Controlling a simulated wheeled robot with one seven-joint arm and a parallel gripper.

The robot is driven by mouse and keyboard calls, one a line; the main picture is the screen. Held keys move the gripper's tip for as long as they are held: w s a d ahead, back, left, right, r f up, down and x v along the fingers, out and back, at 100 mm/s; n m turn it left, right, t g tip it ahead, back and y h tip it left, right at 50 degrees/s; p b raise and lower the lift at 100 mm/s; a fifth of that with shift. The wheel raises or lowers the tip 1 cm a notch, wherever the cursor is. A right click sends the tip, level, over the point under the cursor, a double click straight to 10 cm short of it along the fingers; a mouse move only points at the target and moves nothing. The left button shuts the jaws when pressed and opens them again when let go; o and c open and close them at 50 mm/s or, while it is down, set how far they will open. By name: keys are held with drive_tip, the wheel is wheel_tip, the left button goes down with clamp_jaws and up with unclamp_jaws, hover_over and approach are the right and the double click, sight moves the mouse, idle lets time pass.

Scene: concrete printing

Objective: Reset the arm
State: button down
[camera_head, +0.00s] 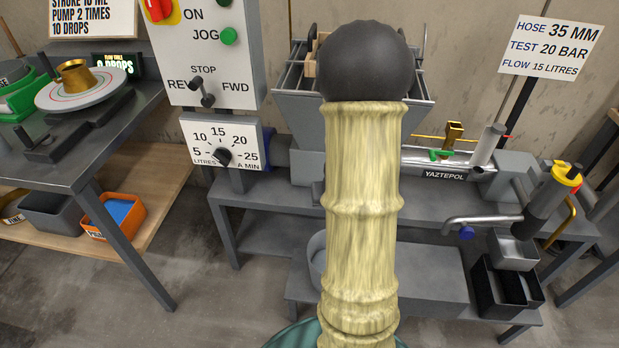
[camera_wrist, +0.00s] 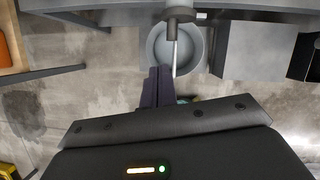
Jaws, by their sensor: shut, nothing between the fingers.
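My gripper (camera_wrist: 157,87) shows in the wrist view as two dark fingers side by side, shut with nothing between them. It points toward a round grey bucket (camera_wrist: 190,50) near the concrete floor; the gap between them is hard to judge. In the head view my arm stands upright in the middle as a pale ribbed column (camera_head: 363,190) with a dark rounded top (camera_head: 365,60). My gripper is not visible there.
Behind my arm is a grey pump bench with a hopper (camera_head: 300,100) and a YAZTEPOL pipe (camera_head: 440,160). A control box (camera_head: 205,50) and flow dial (camera_head: 222,143) stand left of it. A metal table (camera_head: 95,140) is at the left. Black bins (camera_head: 505,285) sit lower right.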

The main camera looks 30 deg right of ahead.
drive_tip(key=shift+s+a, duration=0.1)
drive_tip(key=shift+r, duration=0.1)
drive_tip(key=a+r+n+y, duration=0.2)
drive_tip(key=a+r+n, duration=0.2)
drive_tip(key=a+n, duration=1.1)
drive_tip(key=s+a+r+n+g, duration=0.1)
drive_tip(key=s+a+r+n, duration=0.2)
drive_tip(key=n, duration=1)
drive_tip(key=s+a+r+n, duration=0.1)
drive_tip(key=s+a+n, duration=0.3)
drive_tip(key=n, duration=0.9)
drive_tip(key=w+p+v, duration=0.2)
drive_tip(key=p+v, duration=0.8)
drive_tip(key=w+r+p+v, duration=0.1)
drive_tip(key=w+p+v, duration=0.2)
drive_tip(key=p+v, duration=0.7)
drive_tip(key=shift+w+a+r+n+p, duration=0.15)
drive_tip(key=shift+a+r+n+p, duration=0.2)
drive_tip(key=shift+p, duration=0.45)
drive_tip(key=shift+d, duration=0.1)
